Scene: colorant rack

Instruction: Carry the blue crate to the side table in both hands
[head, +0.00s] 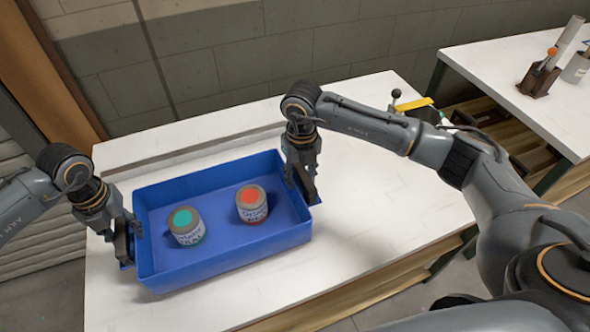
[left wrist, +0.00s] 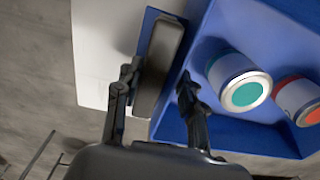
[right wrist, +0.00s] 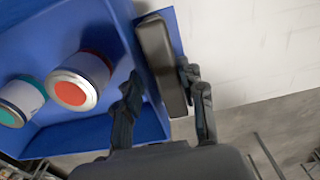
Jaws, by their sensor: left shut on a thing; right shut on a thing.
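The blue crate (head: 228,264) is over the white table (head: 400,200), roughly level; I cannot tell whether it touches the top. It holds a can with a teal lid spot (head: 186,219) and a can with a red one (head: 250,197), both upright. My left gripper (head: 127,248) is shut on the crate's left handle, a dark grey bar (left wrist: 160,65) between its fingers in the left wrist view. My right gripper (head: 304,188) is shut on the right handle, a like bar (right wrist: 160,62) in the right wrist view.
Another white table (head: 500,58) stands at the back right, across a gap. It bears a brown tool holder (head: 537,82) and a grey cup (head: 576,68) at its right. A yellow item (head: 413,104) shows behind my right arm. A block wall (head: 240,50) runs along the back.

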